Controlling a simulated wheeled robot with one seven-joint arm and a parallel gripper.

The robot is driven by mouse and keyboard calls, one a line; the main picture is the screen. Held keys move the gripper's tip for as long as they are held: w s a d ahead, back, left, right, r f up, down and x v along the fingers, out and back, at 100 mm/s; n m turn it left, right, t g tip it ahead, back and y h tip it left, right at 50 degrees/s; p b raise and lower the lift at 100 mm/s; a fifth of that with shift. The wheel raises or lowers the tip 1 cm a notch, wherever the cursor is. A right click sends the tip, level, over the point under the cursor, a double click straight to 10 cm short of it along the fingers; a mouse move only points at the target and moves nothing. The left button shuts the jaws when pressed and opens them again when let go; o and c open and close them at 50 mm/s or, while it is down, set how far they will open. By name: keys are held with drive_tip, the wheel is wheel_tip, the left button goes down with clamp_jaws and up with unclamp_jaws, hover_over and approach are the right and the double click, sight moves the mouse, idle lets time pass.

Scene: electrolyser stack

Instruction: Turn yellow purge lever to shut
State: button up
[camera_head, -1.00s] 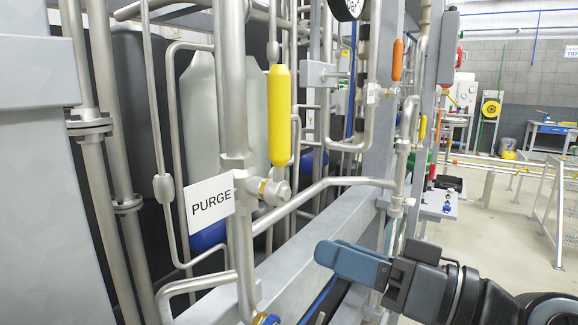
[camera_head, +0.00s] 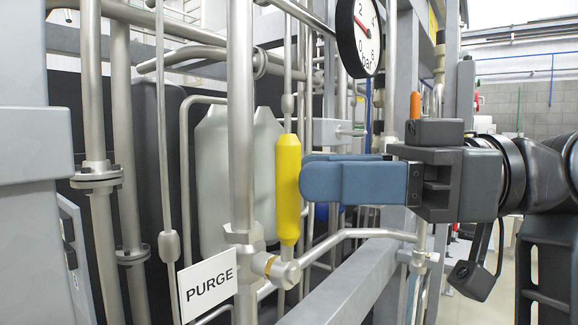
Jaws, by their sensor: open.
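The yellow purge lever (camera_head: 288,190) stands upright, in line with the vertical pipes, above its valve body (camera_head: 277,269). A white PURGE sign (camera_head: 208,284) hangs at the lower left of the valve. My gripper (camera_head: 318,178) comes in level from the right, with its blue-grey fingers pointing left. The fingers are open and hold nothing.
A thick vertical pipe (camera_head: 241,120) stands just left of the lever. A round pressure gauge (camera_head: 357,36) is above my fingers. An orange lever (camera_head: 415,105) shows behind my gripper. A slanting pipe (camera_head: 350,235) and a grey beam (camera_head: 340,292) run below.

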sight(288, 246)
drive_tip(key=shift+w+a, duration=0.1)
drive_tip(key=shift+a, duration=1.85)
drive_tip(key=shift+c, duration=0.3)
clamp_jaws()
